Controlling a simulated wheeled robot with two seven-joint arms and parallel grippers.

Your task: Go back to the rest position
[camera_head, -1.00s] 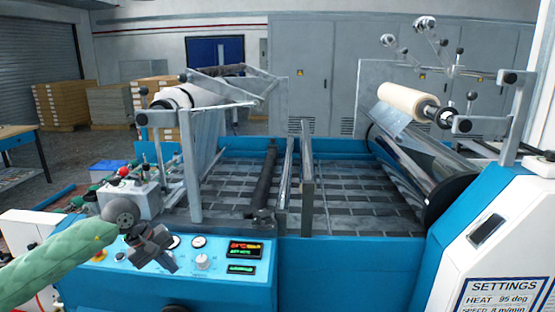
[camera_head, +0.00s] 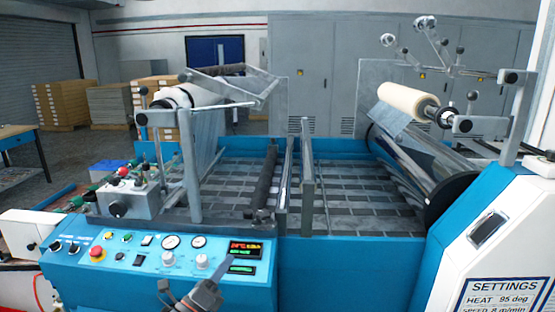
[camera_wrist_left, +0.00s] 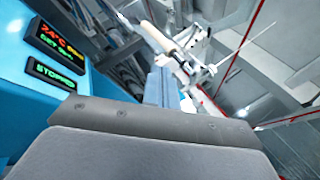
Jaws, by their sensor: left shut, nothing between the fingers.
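My left gripper (camera_head: 211,288) is dark grey and shows at the bottom edge of the head view, in front of the blue control panel (camera_head: 130,272). It is shut and empty, just below the small displays (camera_head: 243,250). My left arm is out of the picture below. In the left wrist view the gripper's grey body fills the lower part, and the displays (camera_wrist_left: 52,33) show at the upper left; the lower one reads STOPPED. My right gripper is not in view.
The laminating machine spans the middle, with a white roll (camera_head: 180,97) at left and a cream roll (camera_head: 408,101) at right. A control box (camera_head: 128,199) with a red button stands at left. A white settings housing (camera_head: 500,235) is at the right. Stacked boards (camera_head: 60,106) stand behind.

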